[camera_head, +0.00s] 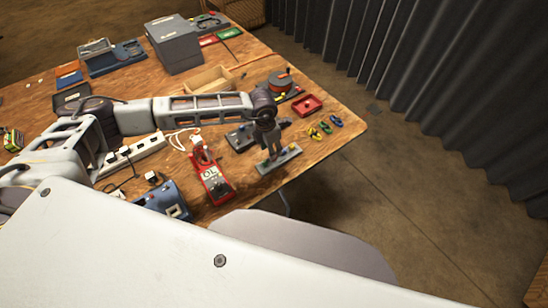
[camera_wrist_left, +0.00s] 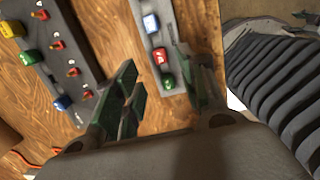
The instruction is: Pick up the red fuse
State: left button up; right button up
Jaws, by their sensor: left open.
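A red fuse (camera_wrist_left: 160,57) with a white mark sits on a narrow grey strip (camera_wrist_left: 141,10) in the left wrist view. It stands between a blue fuse (camera_wrist_left: 150,22) and a green fuse (camera_wrist_left: 168,82). My left gripper (camera_wrist_left: 155,66) is open, with one finger on each side of the strip's near part and nothing held. In the head view the left gripper (camera_head: 272,146) points down over the grey strip (camera_head: 291,154) near the table's front edge. It hides part of the strip, and I cannot make out the red fuse there. My right gripper is not in view.
A dark board (camera_wrist_left: 62,50) with coloured blocks and several small red parts lies left of the strip. A red meter (camera_head: 214,185), a blue device (camera_head: 163,200) and a white power strip (camera_head: 135,155) are nearby on the wooden table (camera_head: 335,108). A red tray (camera_head: 307,105) lies behind.

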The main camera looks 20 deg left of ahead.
pick_arm(q)
jog(key=shift+f, duration=0.2)
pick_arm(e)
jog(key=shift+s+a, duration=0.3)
pick_arm(q)
jog(key=shift+w+d+f, duration=0.1)
jog(key=shift+d+f, duration=0.05)
jog(key=shift+f, duration=0.45)
jog(key=shift+w+d+f+p, duration=0.15)
jog(key=shift+f+p, duration=0.1)
jog(key=shift+f, duration=0.35)
jog(key=shift+w+d+f+p, duration=0.1)
jog(key=shift+f+p, duration=0.1)
jog(key=shift+f, duration=1.15)
jog(key=shift+c, duration=0.7)
jog(key=c, duration=0.7)
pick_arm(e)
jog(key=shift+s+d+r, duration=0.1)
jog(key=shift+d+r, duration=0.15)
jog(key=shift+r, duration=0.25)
